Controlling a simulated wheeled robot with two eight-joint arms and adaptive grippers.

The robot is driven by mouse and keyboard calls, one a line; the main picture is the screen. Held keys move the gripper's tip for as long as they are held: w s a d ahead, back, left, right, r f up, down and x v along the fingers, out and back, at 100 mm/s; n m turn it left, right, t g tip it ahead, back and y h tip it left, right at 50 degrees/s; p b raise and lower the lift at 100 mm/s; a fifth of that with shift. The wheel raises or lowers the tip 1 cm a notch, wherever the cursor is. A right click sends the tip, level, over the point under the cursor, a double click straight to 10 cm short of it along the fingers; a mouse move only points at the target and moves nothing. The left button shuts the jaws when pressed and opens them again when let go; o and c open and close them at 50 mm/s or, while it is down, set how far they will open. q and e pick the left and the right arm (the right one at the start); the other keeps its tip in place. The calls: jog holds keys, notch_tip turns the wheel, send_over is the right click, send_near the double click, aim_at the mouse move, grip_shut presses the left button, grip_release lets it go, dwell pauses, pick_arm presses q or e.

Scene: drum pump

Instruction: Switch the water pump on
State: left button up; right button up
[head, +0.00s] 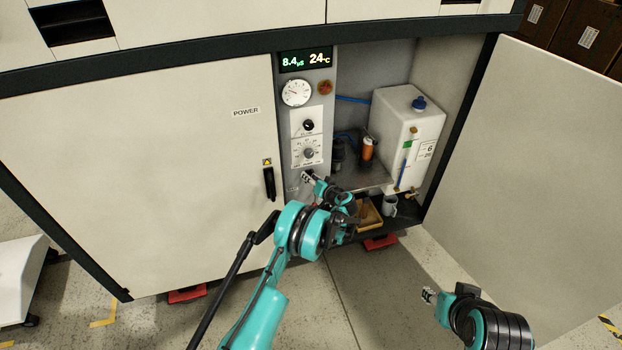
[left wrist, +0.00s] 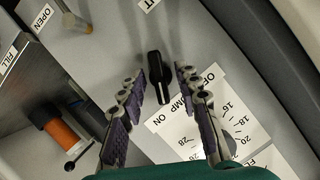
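The pump switch (left wrist: 157,76) is a black lever knob by a white label reading "OFF PUMP ON" in the left wrist view. Its bar runs nearly upright in that picture. My left gripper (left wrist: 159,88) is open, one finger on each side of the knob, with gaps on both sides. I cannot tell how deep the fingers reach. In the head view my left gripper (head: 309,180) is at the low end of the control panel (head: 298,188) and hides the switch. My right gripper (head: 428,296) is low on the right, away from the cabinet; its opening is too small to judge.
Above are a dial knob (head: 309,153), a black knob (head: 308,125), a gauge (head: 296,93) and a display (head: 305,60). A white tank (head: 404,120) and an orange-topped part (head: 368,148) stand in the cabinet. The open door (head: 545,160) bounds the right side.

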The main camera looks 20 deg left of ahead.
pick_arm(q)
jog(key=shift+d, duration=0.1)
jog(key=v, duration=1.2)
jog(key=s+a+r+m+g+h, duration=0.1)
jog(key=s+a+r+g+h, duration=0.3)
jog(key=s+r, duration=1.2)
jog(key=s+d+r+m+t+h, duration=0.1)
jog(key=s+h, duration=0.4)
jog(key=s, duration=1.9)
jog(key=shift+d+r+h, duration=0.4)
jog(key=shift+r, duration=0.25)
